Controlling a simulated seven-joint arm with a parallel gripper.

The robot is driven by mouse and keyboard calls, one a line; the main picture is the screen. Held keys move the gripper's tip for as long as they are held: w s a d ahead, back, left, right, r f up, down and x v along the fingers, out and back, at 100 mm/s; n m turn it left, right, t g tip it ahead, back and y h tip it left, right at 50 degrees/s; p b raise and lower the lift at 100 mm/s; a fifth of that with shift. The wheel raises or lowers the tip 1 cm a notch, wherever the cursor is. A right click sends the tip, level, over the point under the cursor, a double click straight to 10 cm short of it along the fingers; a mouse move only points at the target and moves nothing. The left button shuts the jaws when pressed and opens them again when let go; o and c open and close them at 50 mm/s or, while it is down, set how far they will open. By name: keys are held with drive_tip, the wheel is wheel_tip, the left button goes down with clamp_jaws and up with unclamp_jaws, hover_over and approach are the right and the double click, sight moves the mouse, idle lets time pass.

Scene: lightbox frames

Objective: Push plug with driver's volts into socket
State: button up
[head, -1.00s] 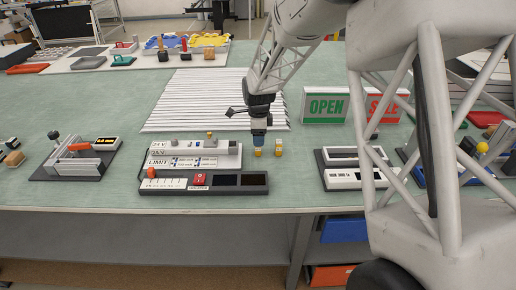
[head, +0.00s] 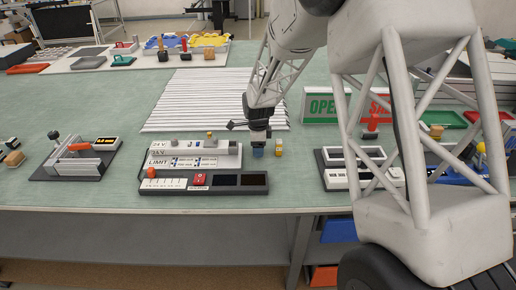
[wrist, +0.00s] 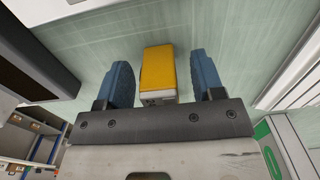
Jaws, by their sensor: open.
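My gripper (head: 258,151) is open and low over the table, just right of the white socket board (head: 231,160). In the wrist view a yellow plug (wrist: 158,68) with a pale end lies between the blue fingers (wrist: 161,84), with gaps at both sides. A small yellow piece (head: 210,135) is at the board's back edge. The board carries voltage labels, "24 V" among them, and a LIMIT strip (head: 195,162). The driver's own volts are not readable.
A dark unit (head: 262,182) with a white strip, a red block (head: 199,180) and dark windows lies in front of the board. Ribbed white sheets (head: 195,100) lie behind. OPEN and SALE signs (head: 325,104) stand to the right. Bare table lies right of the second plug.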

drive_tip(key=shift+c, duration=0.3)
drive_tip(key=c, duration=1)
drive_tip(key=shift+r, duration=0.4)
wheel_tip(320, 180, up, 3)
drive_tip(key=shift+f, duration=0.1)
drive_tip(key=s+d, duration=0.1)
drive_tip(key=s, duration=0.4)
drive_tip(key=s+d, duration=0.1)
drive_tip(key=s, duration=0.4)
drive_tip(key=s+d+r, duration=0.1)
drive_tip(key=s, duration=0.4)
drive_tip(key=shift+s+d+r, duration=0.1)
drive_tip(key=shift+s+d, duration=0.1)
drive_tip(key=shift+s, duration=0.15)
drive_tip(key=shift+w, duration=0.1)
